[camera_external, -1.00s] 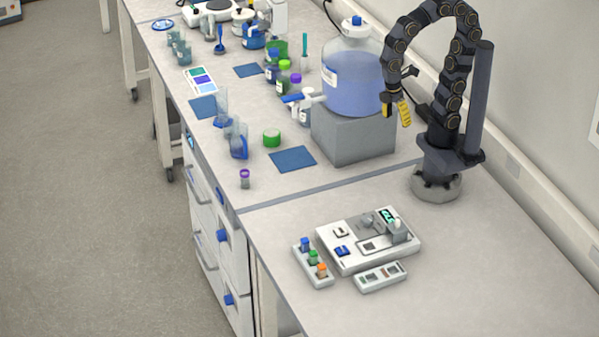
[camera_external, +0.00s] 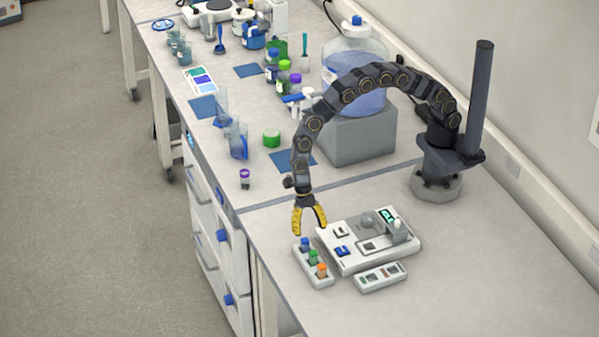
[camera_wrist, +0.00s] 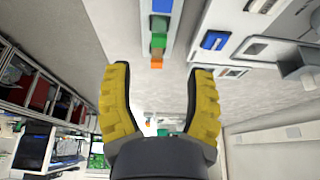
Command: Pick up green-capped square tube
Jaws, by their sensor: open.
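The green-capped square tube (camera_external: 313,256) stands in the middle of a small white rack (camera_external: 322,280), between a blue-capped tube (camera_external: 305,243) and an orange-capped tube (camera_external: 321,269). In the wrist view the green cap (camera_wrist: 158,24) shows near the top, with the blue above it and the orange below. My gripper (camera_external: 310,231) is open and empty, above and just behind the rack's blue-capped end. It also shows in the wrist view (camera_wrist: 159,75), with its yellow fingers spread wide and apart from the tubes.
A white instrument (camera_external: 350,258) stands close to the right of the rack, with a small white module (camera_external: 381,277) in front of it. The bench's front right is clear.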

